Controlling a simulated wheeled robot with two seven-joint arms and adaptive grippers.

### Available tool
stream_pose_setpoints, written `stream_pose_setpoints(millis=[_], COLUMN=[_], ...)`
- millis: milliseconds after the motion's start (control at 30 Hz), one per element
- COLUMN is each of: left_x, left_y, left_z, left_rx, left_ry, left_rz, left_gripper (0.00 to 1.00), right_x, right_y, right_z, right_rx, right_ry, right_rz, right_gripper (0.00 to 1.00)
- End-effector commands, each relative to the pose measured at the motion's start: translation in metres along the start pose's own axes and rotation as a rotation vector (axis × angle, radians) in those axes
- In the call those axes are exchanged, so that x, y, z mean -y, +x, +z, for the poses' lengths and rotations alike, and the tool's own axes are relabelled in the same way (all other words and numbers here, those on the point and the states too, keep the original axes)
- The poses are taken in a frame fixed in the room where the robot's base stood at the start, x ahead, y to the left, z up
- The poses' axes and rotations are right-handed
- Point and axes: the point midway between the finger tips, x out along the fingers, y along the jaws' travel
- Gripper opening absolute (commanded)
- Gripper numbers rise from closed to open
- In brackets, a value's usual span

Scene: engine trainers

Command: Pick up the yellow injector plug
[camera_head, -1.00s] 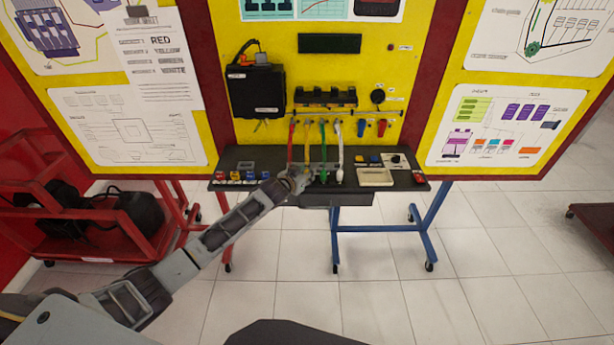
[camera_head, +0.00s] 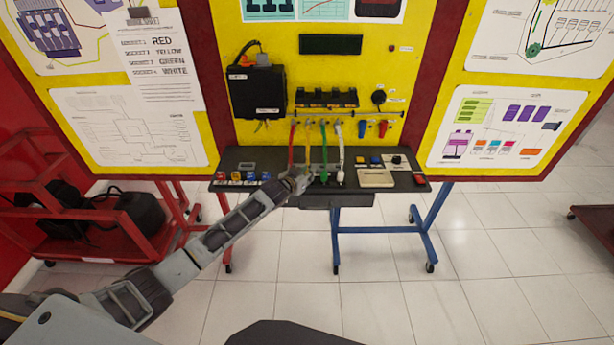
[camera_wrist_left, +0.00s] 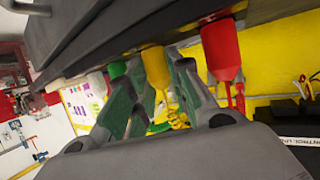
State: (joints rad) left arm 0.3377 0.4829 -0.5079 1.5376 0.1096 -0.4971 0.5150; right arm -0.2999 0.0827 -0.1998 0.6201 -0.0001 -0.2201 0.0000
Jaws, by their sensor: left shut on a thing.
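The yellow injector plug (camera_wrist_left: 155,67) is between the green-padded fingers of my left gripper (camera_wrist_left: 158,92) in the left wrist view, and the fingers are shut on it. Its upper end is close against a dark surface; I cannot tell whether it is seated there. In the head view my left gripper (camera_head: 300,179) is at the front of the dark shelf, at the lower end of the yellow cable (camera_head: 308,143). The plug itself is mostly hidden there. My right gripper is not in view.
The red plug (camera_wrist_left: 221,50) is close beside the right finger in the wrist view. A green plug (camera_wrist_left: 117,70) is on the other side. The green cable (camera_head: 324,150) and white cable (camera_head: 340,152) hang close by. The shelf (camera_head: 408,181) belongs to the yellow board.

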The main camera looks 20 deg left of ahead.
Motion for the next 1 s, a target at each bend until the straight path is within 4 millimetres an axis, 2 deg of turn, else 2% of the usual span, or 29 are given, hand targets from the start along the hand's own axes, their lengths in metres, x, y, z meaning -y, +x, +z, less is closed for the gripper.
stream_pose_setpoints(millis=[267, 733, 1000], left_x=[0.000, 0.000, -0.001], left_y=[-0.006, -0.031, -0.038], left_z=[-0.016, -0.076, -0.092], left_rx=[-0.004, -0.004, 0.000], left_ry=[0.001, 0.002, 0.001], left_rz=[0.000, 0.000, 0.000], left_gripper=[0.05, 0.05, 0.05], right_x=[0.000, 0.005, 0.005], right_y=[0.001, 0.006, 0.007], right_z=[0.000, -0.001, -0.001], right_rx=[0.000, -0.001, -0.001], right_ry=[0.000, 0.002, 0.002], right_rz=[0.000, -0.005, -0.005], right_gripper=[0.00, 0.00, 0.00])
